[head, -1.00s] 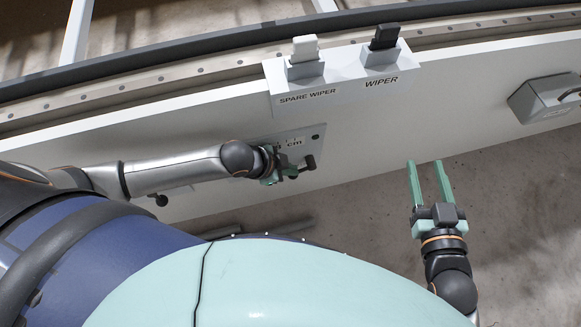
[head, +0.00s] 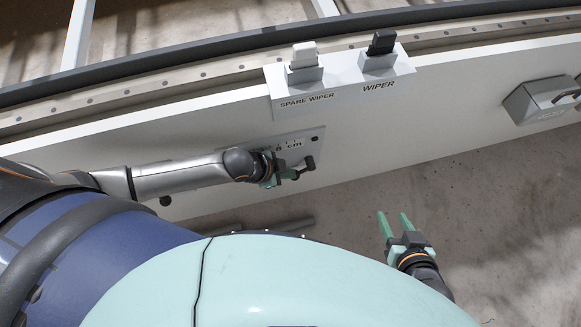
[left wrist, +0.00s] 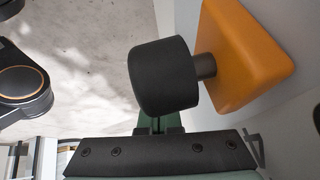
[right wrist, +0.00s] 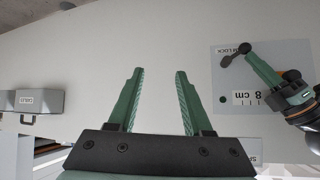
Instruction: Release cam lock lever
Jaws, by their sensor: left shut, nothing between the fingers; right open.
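The cam lock plate (head: 317,135) is a grey panel on the white beam, with a "cm" scale; the right wrist view (right wrist: 222,82) shows "LOCK" and "8 cm" on it. Its black lever (right wrist: 236,54) sticks out near the plate's upper left there. It also shows in the head view (head: 309,163). My left gripper (head: 296,174) is shut and empty, its tips close beside the lever; I cannot tell whether they touch. In the left wrist view a black cylindrical knob (left wrist: 163,76) on an orange block (left wrist: 245,55) hides most of the fingers. My right gripper (right wrist: 159,74) is open and empty, off the beam.
A holder marked "SPARE WIPER" and "WIPER" (head: 338,98) stands on the beam above the plate, with a white wiper (head: 304,55) and a black wiper (head: 382,42). A grey box (head: 540,98) sits at the right.

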